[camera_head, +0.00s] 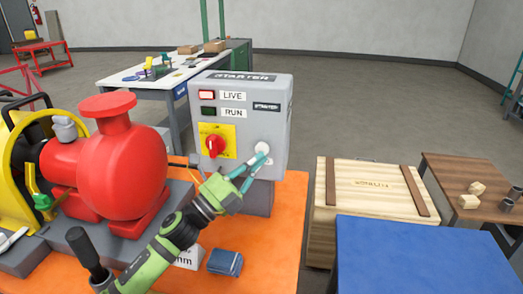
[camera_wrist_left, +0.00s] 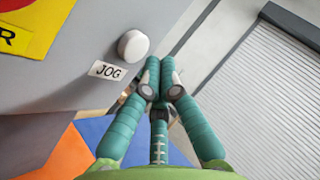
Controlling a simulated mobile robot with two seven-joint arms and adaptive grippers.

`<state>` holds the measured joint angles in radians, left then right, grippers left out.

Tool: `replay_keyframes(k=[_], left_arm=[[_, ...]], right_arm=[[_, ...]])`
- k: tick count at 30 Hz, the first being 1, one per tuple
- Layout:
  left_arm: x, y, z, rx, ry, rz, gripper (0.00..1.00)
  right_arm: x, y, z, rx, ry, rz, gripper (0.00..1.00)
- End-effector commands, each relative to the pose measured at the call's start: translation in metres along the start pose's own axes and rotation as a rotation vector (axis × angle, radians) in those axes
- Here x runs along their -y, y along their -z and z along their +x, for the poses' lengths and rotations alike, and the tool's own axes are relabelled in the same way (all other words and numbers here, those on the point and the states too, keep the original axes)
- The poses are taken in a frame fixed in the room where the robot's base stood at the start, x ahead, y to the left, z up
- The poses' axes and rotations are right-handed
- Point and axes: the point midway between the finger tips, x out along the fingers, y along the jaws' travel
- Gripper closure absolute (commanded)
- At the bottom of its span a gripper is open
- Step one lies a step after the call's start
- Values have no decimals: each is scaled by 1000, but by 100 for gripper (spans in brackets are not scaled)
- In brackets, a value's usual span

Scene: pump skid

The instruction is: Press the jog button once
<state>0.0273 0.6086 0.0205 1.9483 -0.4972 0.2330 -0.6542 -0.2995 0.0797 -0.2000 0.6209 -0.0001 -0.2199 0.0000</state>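The jog button is a round white knob (camera_wrist_left: 133,46) on the grey starter box (camera_head: 276,107), with a JOG label (camera_wrist_left: 108,71) beside it. My right gripper is not in view.
A red pump (camera_head: 120,165) stands left on the orange base. A wooden crate (camera_head: 368,205) stands to the right.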

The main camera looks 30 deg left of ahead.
Motion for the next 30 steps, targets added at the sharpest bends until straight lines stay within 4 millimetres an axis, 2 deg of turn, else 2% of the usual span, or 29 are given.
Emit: replay_keyframes(k=[30], left_arm=[[-4, -4, 6, 0, 0, 0, 100]], right_arm=[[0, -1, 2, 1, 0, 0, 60]])
